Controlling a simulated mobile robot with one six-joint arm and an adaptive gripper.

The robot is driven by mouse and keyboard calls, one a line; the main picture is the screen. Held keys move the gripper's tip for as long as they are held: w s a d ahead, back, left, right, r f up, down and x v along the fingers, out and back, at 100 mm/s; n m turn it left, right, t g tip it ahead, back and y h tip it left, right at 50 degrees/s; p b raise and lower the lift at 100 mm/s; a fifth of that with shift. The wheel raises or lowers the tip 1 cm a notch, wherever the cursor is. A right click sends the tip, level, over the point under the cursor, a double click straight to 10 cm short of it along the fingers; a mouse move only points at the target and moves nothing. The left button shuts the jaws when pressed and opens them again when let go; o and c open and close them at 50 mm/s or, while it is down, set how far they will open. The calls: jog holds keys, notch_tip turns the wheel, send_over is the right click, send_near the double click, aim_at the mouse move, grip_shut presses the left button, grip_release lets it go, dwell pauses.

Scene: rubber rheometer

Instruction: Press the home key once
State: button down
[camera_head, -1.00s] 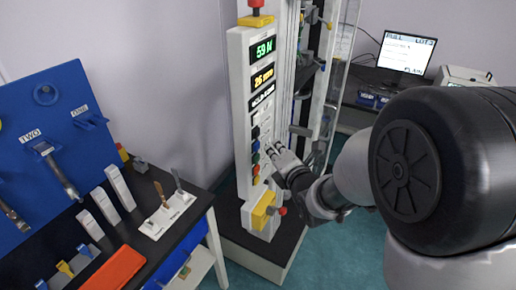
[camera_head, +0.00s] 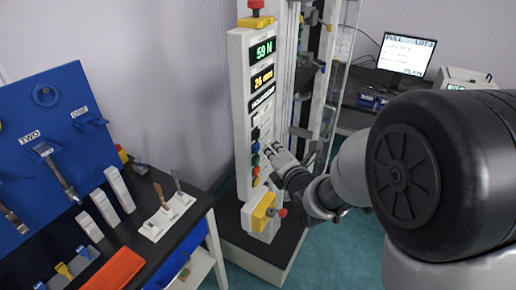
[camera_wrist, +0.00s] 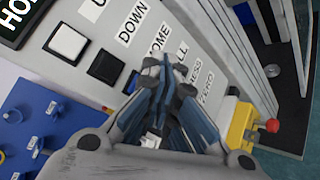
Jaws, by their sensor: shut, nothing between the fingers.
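The white control panel (camera_head: 240,120) stands upright with a column of coloured keys below its displays. In the wrist view, the labels DOWN (camera_wrist: 131,22) and HOME (camera_wrist: 158,40) can be read beside the keys. A white key (camera_wrist: 67,42) and a black key (camera_wrist: 105,67) are in clear view.
A yellow box with a red button (camera_head: 263,212) sticks out low on the panel. A red knob (camera_head: 256,5) tops the machine. At left are a bench with a blue tool board (camera_head: 50,130) and a small white rack (camera_head: 165,215). A monitor (camera_head: 405,53) stands behind.

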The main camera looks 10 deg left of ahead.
jog(key=shift+a, duration=0.2)
dwell(0.5)
jog(key=shift+w+a+b, duration=0.1)
jog(key=shift+a+b, duration=0.15)
jog(key=shift+b, duration=0.35)
jog(key=shift+w+a+b, duration=0.15)
jog(key=shift+a+b, duration=0.25)
dwell(0.4)
jog(key=shift+d, duration=0.1)
jog(key=shift+s+d+b, duration=0.25)
jog(key=shift+d+b, duration=0.15)
jog(key=shift+d, duration=0.3)
jog(key=d, duration=0.1)
jog(key=s+d+b, duration=0.1)
jog(key=d, duration=0.2)
jog(key=shift+s+d, duration=0.4)
dwell(0.6)
